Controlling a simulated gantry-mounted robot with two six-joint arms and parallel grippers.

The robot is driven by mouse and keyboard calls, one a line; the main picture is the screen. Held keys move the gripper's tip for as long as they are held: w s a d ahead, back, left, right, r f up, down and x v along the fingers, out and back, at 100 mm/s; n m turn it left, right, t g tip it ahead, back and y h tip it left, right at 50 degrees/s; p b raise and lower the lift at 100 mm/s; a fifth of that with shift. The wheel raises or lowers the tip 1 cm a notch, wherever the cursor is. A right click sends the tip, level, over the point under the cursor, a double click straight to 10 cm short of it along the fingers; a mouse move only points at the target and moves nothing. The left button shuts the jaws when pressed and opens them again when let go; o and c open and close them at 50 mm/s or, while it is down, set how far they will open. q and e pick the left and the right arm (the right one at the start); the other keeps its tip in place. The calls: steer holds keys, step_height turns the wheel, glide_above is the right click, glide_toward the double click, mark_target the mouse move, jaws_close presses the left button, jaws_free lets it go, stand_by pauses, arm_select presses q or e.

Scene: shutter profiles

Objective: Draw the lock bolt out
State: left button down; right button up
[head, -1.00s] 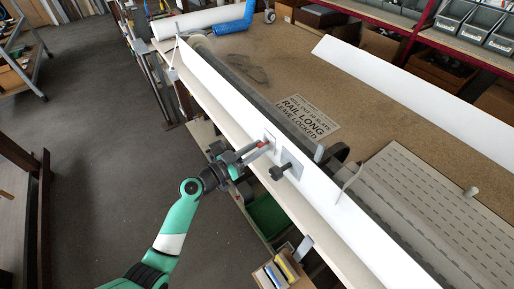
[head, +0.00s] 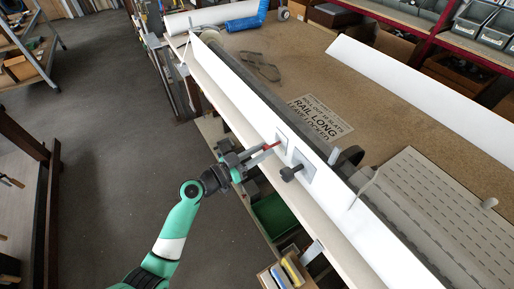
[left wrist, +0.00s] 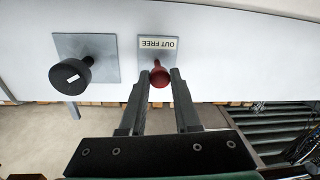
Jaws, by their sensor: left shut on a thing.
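The lock bolt shows as a round red knob (left wrist: 159,76) in front of a small grey plate (left wrist: 157,43) marked "OUT FREE", upside down in the left wrist view. In the head view the red bolt (head: 270,147) shows at the white profile. My left gripper (head: 267,151) has its fingers on either side of the red knob and is shut on it. How far the bolt stands out of its plate is hard to tell. My right gripper is not in view.
A black knob (left wrist: 70,78) on a larger grey plate (left wrist: 106,52) sits close beside the bolt. The long white profile (head: 235,82) runs along the bench edge. A perforated panel (head: 440,190) lies behind it. Open floor (head: 110,130) lies to the left.

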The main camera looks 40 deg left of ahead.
arm_select(q)
steer(key=c, duration=1)
jaws_free()
steer(key=shift+r, duration=0.1)
steer(key=o, duration=0.4)
steer(key=shift+s, duration=0.2)
steer(key=shift+w, duration=0.1)
steer(key=s, duration=0.3)
steer(key=s+a, duration=0.1)
steer(key=s, duration=0.3)
steer(key=s+a+p, duration=0.1)
steer(key=s, duration=0.3)
steer(key=shift+s+a, duration=0.15)
steer(key=shift+s, duration=0.1)
